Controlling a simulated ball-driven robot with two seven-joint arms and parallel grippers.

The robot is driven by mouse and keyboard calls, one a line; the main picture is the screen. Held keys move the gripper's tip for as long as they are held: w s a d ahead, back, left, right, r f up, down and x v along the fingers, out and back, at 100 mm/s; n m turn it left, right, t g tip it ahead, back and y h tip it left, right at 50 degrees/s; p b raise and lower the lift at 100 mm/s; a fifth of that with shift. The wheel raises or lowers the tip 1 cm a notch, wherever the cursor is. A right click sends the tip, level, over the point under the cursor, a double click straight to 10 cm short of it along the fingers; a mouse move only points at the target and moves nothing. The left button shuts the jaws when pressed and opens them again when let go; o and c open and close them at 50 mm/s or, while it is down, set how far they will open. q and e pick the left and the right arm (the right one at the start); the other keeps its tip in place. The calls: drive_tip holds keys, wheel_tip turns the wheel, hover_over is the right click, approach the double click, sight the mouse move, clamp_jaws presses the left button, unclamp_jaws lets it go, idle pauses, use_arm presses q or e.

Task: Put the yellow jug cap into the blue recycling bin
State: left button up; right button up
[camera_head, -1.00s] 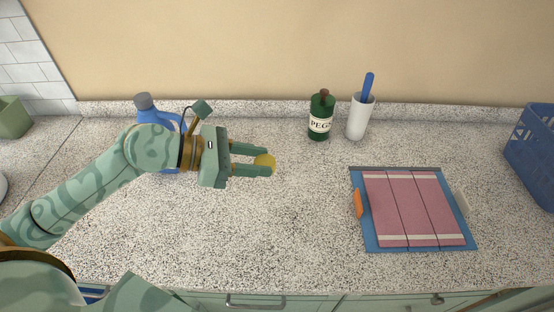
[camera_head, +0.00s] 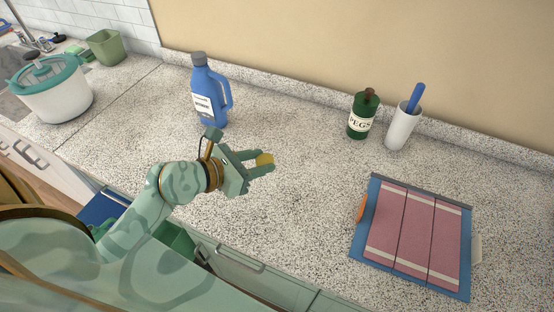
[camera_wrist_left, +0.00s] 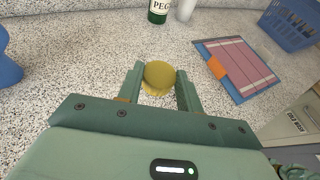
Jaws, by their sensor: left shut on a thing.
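The yellow jug cap (camera_head: 265,158) is held between the fingertips of my left gripper (camera_head: 269,162), above the counter. A blue container (camera_head: 101,208), which looks like the blue recycling bin, stands low at the left under the counter edge, partly hidden by my arm. A green container (camera_head: 174,243) is beside it. My right gripper is not in view.
A blue jug (camera_head: 209,104) stands behind my left gripper. A white pot (camera_head: 55,98) is at the left. A green bottle (camera_head: 361,123), a white cup (camera_head: 400,130) and a blue board with pink panels (camera_head: 366,258) are to the right. A blue basket (camera_wrist_left: 289,24) shows in the wrist view. The middle counter is clear.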

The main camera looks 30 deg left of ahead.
sight(275, 156)
use_arm(q)
drive_tip(key=w+f+b, duration=0.1)
drive_tip(key=w+f, duration=0.1)
drive_tip(key=w, duration=0.1)
drive_tip(key=w+a+f+b, duration=0.1)
drive_tip(key=w+f, duration=0.2)
drive_tip(key=w, duration=0.1)
drive_tip(key=w+a+f+b, duration=0.1)
drive_tip(key=w+f+b, duration=0.1)
drive_tip(key=w+f, duration=0.1)
drive_tip(key=shift+w+f, duration=0.2)
drive_tip(key=shift+w, duration=0.45)
drive_tip(key=f+b, duration=0.1)
drive_tip(key=f, duration=0.2)
drive_tip(key=shift+w+f+b, duration=0.3)
drive_tip(key=shift+w+b, duration=0.1)
drive_tip(key=shift+f, duration=0.1)
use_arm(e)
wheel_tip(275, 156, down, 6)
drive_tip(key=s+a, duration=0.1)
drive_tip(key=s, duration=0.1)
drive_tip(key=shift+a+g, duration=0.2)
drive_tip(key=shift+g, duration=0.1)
use_arm(q)
drive_tip(key=shift+f, duration=0.15)
drive_tip(key=o, duration=0.9)
drive_tip(key=shift+o, duration=0.2)
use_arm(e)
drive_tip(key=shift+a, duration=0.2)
